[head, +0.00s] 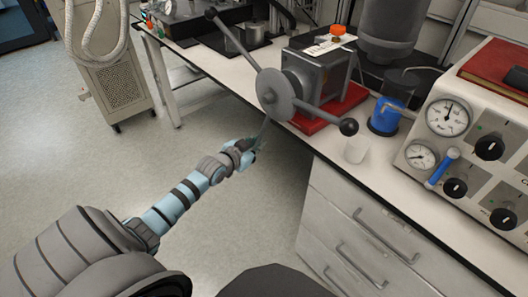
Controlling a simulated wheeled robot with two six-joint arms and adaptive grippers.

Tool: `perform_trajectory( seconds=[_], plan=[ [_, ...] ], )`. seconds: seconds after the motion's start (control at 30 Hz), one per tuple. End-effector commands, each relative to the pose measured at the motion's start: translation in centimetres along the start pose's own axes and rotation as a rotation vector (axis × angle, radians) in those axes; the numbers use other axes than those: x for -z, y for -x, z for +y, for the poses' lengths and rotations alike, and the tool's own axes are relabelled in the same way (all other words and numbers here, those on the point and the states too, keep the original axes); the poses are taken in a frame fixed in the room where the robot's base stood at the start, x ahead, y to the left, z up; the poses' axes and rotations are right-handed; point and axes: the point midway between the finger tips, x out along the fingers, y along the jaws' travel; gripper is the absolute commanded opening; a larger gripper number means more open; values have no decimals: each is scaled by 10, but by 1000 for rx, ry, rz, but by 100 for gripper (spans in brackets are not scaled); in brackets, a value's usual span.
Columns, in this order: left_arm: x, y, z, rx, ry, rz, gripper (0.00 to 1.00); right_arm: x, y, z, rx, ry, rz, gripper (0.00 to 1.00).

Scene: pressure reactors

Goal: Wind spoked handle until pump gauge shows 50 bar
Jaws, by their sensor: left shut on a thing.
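The spoked handle (275,94) sits on the front of a grey boxy pump (318,77) with a red base at the bench edge. One spoke points up-left, one ends in a dark ball knob at the right, and one points down. My left gripper (254,146) is shut on the lower end of the downward spoke, in front of the bench; its fingers hide that end. Two round gauges, a larger one (448,116) and a smaller one (420,155), face me on the right panel. Their readings are too small to tell, and which belongs to the pump is unclear. My right gripper is out of view.
A white cup (355,149) and a blue-based container (386,115) stand right of the pump. The control panel (485,150) has black knobs and a blue handle. Drawers (365,230) lie below the bench.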

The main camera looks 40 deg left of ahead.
Motion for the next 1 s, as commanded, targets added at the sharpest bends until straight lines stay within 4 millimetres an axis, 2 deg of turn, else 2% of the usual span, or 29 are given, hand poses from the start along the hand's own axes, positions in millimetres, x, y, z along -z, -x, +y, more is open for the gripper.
perform_trajectory(
  seconds=[0.2, 0.63, 0.67, 0.77, 1.0],
  plan=[
    [0, -2, -10, 20, -45, 8, 0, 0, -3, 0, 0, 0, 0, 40],
    [2, -2, -11, 22, -51, 11, 0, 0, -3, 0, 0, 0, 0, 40],
    [2, -2, -11, 22, -51, 11, 17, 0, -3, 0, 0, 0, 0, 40],
    [2, -2, -10, 21, -50, 11, 33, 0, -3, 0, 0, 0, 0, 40],
    [2, -2, -9, 19, -49, 11, 33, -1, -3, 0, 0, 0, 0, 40]
  ],
)
